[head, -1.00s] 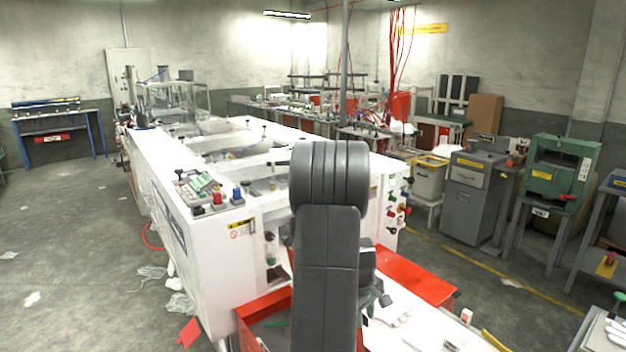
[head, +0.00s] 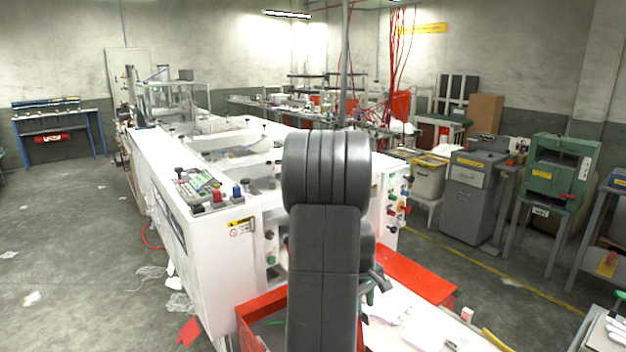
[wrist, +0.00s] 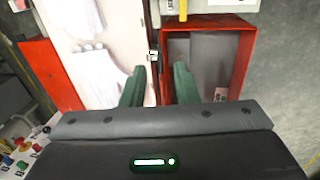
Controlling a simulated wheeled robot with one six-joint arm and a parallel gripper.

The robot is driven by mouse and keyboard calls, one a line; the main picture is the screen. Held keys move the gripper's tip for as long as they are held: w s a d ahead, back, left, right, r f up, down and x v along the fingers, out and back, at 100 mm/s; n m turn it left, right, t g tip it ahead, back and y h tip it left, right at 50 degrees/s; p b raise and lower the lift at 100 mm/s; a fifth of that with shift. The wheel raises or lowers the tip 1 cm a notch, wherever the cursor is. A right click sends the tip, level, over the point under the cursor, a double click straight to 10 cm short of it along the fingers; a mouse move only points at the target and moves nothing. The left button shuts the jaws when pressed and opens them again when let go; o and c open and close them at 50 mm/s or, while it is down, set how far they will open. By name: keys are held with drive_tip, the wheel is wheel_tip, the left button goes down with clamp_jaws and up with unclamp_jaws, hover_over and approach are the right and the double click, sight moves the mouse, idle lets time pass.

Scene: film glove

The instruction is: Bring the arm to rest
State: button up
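My arm (head: 325,240) stands upright in the middle of the head view, in front of the white machine. It hides most of my gripper. Part of the gripper (head: 373,285) shows to the right of the arm, above the white work surface. In the wrist view, the two green fingers of my gripper (wrist: 160,84) are apart with nothing between them. Below them lie the white surface (wrist: 85,25) and an open red tray (wrist: 249,60). The gripper appears to hang above both.
The long white machine (head: 185,235) with knobs and buttons stands close in front. A red tray (head: 250,312) and a red panel (head: 420,275) flank the white surface (head: 400,335), where pale flat items lie. A grey cabinet (head: 470,200) and green machine (head: 560,170) stand right. Floor at left is mostly open.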

drive_tip(key=f, duration=0.7)
drive_tip(key=shift+w+d+f, duration=0.1)
drive_tip(key=shift+w+d, duration=0.2)
drive_tip(key=shift+w, duration=0.05)
drive_tip(key=shift+s+a+r+h, duration=0.2)
drive_tip(key=shift+s+a+h, duration=0.1)
drive_tip(key=shift+s, duration=0.05)
drive_tip(key=shift+a+r+b, duration=0.1)
drive_tip(key=shift+b, duration=0.25)
